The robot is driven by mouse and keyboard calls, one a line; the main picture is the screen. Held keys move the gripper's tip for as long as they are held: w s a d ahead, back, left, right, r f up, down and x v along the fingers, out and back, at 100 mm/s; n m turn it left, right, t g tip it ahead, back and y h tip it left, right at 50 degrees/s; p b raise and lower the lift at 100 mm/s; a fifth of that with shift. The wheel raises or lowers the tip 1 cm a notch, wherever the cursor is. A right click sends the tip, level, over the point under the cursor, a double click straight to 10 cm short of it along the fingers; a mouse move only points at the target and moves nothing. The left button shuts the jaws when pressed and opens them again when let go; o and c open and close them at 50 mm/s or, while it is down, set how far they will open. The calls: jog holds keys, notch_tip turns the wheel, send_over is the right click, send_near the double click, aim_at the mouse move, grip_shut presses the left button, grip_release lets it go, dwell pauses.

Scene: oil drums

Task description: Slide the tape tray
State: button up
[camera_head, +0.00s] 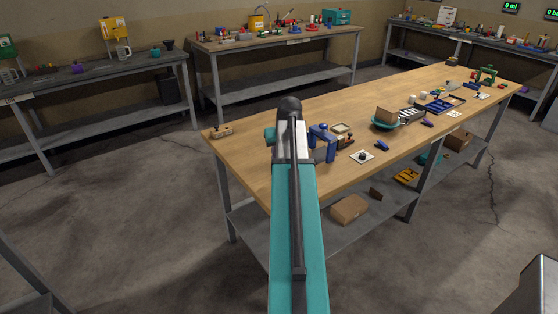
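I cannot tell for certain which thing is the tape tray. A blue tray (441,104) with small items in it lies flat on the wooden table, right of centre. A small shallow wooden tray (341,130) sits nearer, just right of my arm. My teal arm rises through the middle of the view and ends in a dark joint in front of the table.
Cluttered benches line the walls; the concrete floor is open between.

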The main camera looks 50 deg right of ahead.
jog(key=b+v, duration=0.1)
jog(key=v, duration=0.8)
jog(key=shift+r, duration=0.25)
dwell(0.4)
